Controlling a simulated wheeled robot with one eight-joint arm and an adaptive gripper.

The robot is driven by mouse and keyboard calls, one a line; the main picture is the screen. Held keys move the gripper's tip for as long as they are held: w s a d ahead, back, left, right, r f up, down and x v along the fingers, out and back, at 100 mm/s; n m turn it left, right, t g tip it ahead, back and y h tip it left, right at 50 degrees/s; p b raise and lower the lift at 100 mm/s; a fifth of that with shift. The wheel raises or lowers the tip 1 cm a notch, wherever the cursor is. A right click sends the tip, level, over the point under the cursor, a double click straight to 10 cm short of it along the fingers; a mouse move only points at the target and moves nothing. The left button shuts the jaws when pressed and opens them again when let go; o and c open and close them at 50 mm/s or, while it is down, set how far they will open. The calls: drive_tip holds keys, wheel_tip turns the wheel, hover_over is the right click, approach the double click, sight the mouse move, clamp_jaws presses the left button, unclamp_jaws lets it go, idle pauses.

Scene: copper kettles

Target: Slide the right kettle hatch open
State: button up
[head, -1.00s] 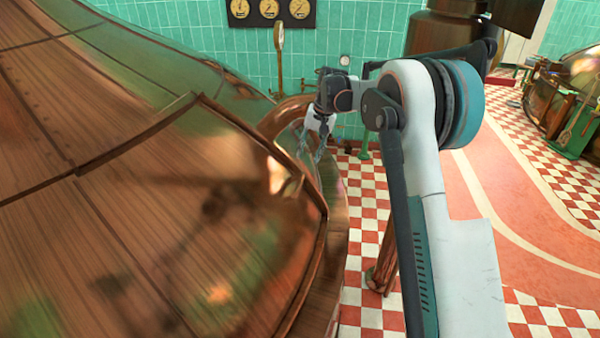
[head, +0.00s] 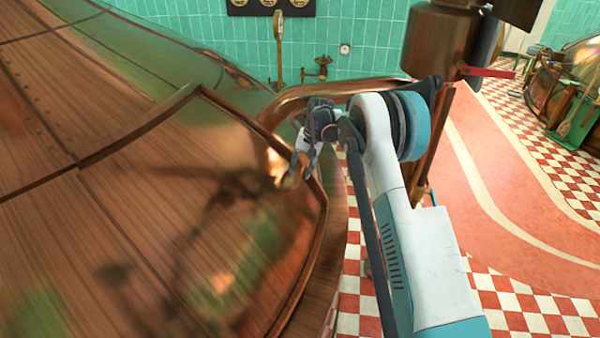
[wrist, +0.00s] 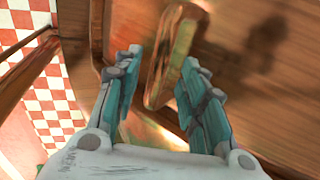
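The kettle hatch (head: 150,220) is a large, shiny copper panel with a raised rim, on the sloping kettle dome in the head view. I cannot tell whether it is ajar. A copper bar handle (wrist: 177,50) stands out from the copper surface in the wrist view. My gripper (wrist: 162,62) is open, its two teal fingers on either side of the handle's near part, with gaps visible on both sides. Whether the handle is fully between the fingers in depth is unclear. In the head view my gripper (head: 302,168) is at the hatch's right edge, partly hidden by its wrist.
A curved copper pipe (head: 340,88) runs behind my wrist. A dark copper vessel (head: 445,45) stands at the back right. Green tiled wall (head: 375,45) closes the back. Red and white checkered floor (head: 515,305) is open at the right.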

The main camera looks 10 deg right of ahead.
drive_tip(key=shift+x, duration=1.15)
clamp_jaws()
drive_tip(key=shift+s+a, duration=0.2)
drive_tip(key=shift+s, duration=0.05)
drive_tip(key=s+a+m+b, duration=0.1)
drive_tip(key=s+a+b, duration=0.1)
drive_tip(key=s+a, duration=0.7)
drive_tip(key=s+a+m+b, duration=0.1)
drive_tip(key=s+a, duration=0.8)
drive_tip(key=s, duration=0.7)
drive_tip(key=s+a+m+b, duration=0.1)
drive_tip(key=s+a+b, duration=0.1)
drive_tip(key=s+a, duration=0.7)
drive_tip(key=s, duration=0.4)
drive_tip(key=shift+r+m+t+h+b, duration=0.15)
drive_tip(key=shift+m+t+h+b, duration=0.15)
drive_tip(key=shift+m+t, duration=0.1)
drive_tip(key=shift+a, duration=0.1)
